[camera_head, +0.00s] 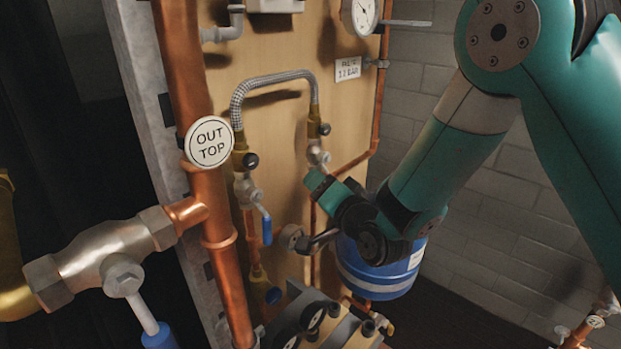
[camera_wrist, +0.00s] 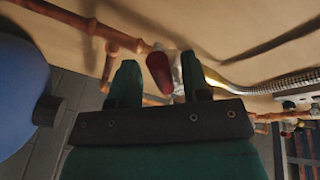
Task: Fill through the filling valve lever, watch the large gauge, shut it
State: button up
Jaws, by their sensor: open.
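The large gauge (camera_head: 360,14) is at the top of the board, partly cut off; its reading is too small to tell. A braided hose (camera_head: 270,82) arches between two brass valves. The right valve (camera_head: 318,153) is just above my gripper (camera_head: 317,182), which hides what lies below it. In the wrist view my gripper (camera_wrist: 159,68) is open. A dark red lever handle (camera_wrist: 160,72) shows between its two fingers, with no clear contact. The task does not name the colour, so I cannot tell for certain that it is the filling lever. The left valve has a blue lever (camera_head: 267,228).
A blue vessel (camera_head: 375,268) stands behind my wrist; it also fills the left of the wrist view (camera_wrist: 20,95). A copper pipe (camera_head: 187,90) with an "OUT TOP" tag (camera_head: 209,142) runs down the left. A label (camera_head: 348,68) hangs under the gauge. Pump parts (camera_head: 325,325) sit below.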

jog(key=shift+s+a, duration=0.1)
jog(key=shift+a, duration=0.15)
jog(key=shift+c, duration=0.8)
grip_shut()
jog(key=shift+r, duration=0.1)
